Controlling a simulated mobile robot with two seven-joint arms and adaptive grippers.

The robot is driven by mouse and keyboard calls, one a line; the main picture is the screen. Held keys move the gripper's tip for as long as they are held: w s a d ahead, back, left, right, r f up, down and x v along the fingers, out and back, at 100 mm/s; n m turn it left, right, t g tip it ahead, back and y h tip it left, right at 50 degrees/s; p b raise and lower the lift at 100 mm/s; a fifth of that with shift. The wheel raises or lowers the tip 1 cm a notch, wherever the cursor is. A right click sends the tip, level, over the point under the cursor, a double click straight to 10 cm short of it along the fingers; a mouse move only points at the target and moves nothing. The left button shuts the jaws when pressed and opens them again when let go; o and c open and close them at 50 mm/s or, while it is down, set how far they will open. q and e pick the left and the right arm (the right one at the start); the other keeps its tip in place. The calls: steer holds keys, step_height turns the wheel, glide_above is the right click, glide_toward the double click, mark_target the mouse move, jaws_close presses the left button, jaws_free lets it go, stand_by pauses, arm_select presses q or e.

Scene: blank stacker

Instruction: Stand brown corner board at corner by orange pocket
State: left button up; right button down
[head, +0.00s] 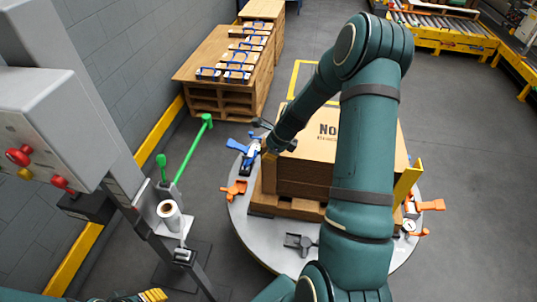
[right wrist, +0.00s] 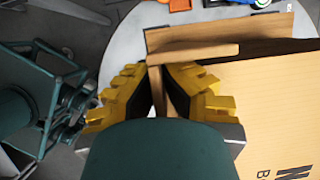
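The brown corner board (head: 269,173) is upright at the left front corner of the cardboard box (head: 307,172). I cannot tell if its foot rests on anything. My right gripper (head: 268,150) is at its top; in the right wrist view its yellow fingers (right wrist: 156,75) close in on a brown strip between the tips. An orange pocket (head: 235,188) sits on the round table's left rim, just left of the board. Another orange pocket (head: 430,205) is on the right rim. My left gripper (head: 152,295) shows only as yellow fingertips at the bottom edge.
The box stands on a wooden pallet (head: 262,203) on a grey round table (head: 258,240). A yellow corner board (head: 407,181) stands at the box's right. A blue pocket (head: 240,147) is on the left rim. A wrapping post with a green arm (head: 190,153) stands left.

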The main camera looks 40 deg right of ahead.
steer(key=shift+s+a+f, duration=0.1)
steer(key=shift+s+f, duration=0.35)
steer(key=shift+f, duration=0.2)
steer(key=c, duration=1.1)
jaws_free()
steer(key=shift+s+r, duration=0.1)
steer(key=shift+o, duration=0.2)
steer(key=w+v, duration=0.1)
steer(key=v, duration=1.1)
steer(key=shift+r, duration=0.55)
